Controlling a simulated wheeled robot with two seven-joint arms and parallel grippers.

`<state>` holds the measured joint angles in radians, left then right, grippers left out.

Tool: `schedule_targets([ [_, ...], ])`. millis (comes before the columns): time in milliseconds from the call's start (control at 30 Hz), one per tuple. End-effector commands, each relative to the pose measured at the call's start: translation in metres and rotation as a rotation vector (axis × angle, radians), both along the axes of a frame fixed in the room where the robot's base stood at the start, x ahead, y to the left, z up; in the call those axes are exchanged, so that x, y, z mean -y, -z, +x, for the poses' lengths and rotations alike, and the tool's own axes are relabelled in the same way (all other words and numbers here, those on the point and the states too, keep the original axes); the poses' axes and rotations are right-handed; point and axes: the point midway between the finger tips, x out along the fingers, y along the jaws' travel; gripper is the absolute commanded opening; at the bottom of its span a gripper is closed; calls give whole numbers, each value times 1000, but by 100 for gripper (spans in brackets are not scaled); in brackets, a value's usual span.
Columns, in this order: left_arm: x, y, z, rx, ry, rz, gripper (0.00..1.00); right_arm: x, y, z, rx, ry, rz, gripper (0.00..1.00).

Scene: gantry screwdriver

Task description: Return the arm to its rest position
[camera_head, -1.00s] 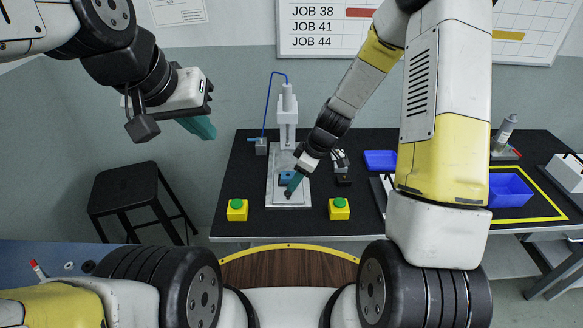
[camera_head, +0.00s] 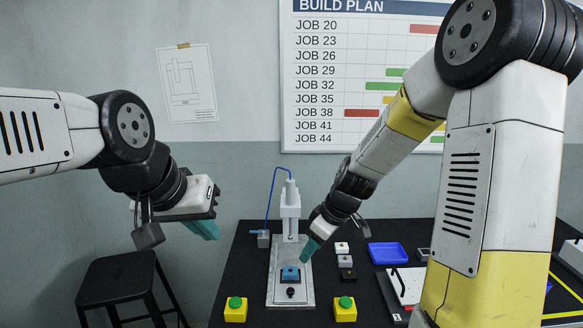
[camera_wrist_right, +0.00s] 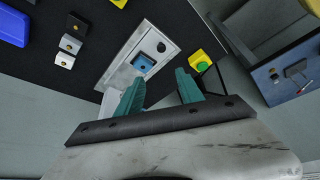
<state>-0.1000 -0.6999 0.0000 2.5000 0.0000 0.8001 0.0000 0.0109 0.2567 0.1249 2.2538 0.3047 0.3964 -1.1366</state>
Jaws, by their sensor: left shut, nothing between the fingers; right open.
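My right gripper (camera_head: 309,250) hangs above the right side of the press's grey base plate (camera_head: 278,296) in the head view. In the right wrist view its two teal fingers (camera_wrist_right: 160,92) are apart with nothing between them. The press (camera_head: 290,205) stands upright on the dark table. A blue block (camera_head: 290,274) sits on the plate, and it also shows in the right wrist view (camera_wrist_right: 143,64). A dark round knob (camera_head: 290,292) is in front of it. My left gripper (camera_head: 206,230) is at the left, over the floor beside the table, shut and empty.
Green-topped yellow buttons (camera_head: 235,310) (camera_head: 344,309) stand at the table's front edge. Small white, grey and black blocks (camera_head: 344,260) and a blue tray (camera_head: 387,253) lie right of the press. A black stool (camera_head: 118,278) stands at left. The wall carries a build plan board (camera_head: 330,80).

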Motion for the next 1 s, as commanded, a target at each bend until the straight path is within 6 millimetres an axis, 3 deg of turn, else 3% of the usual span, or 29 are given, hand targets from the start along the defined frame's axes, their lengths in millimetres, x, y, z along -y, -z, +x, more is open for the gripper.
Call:
schedule_targets([
  [33,0,0,0,0,0,0,0,6,-26,-8,15,53,5,44],
  [200,0,0,0,0,0,0,0,26,-89,-44,24,253,34,44],
  [400,0,0,0,0,0,0,0,51,-145,-99,39,501,91,44],
  [500,0,0,0,0,0,0,0,63,-163,-127,45,622,130,44],
  [700,0,0,0,0,0,0,0,80,-181,-167,50,803,197,44],
  [1000,0,0,0,0,0,0,0,85,-184,-180,48,864,221,44],
])
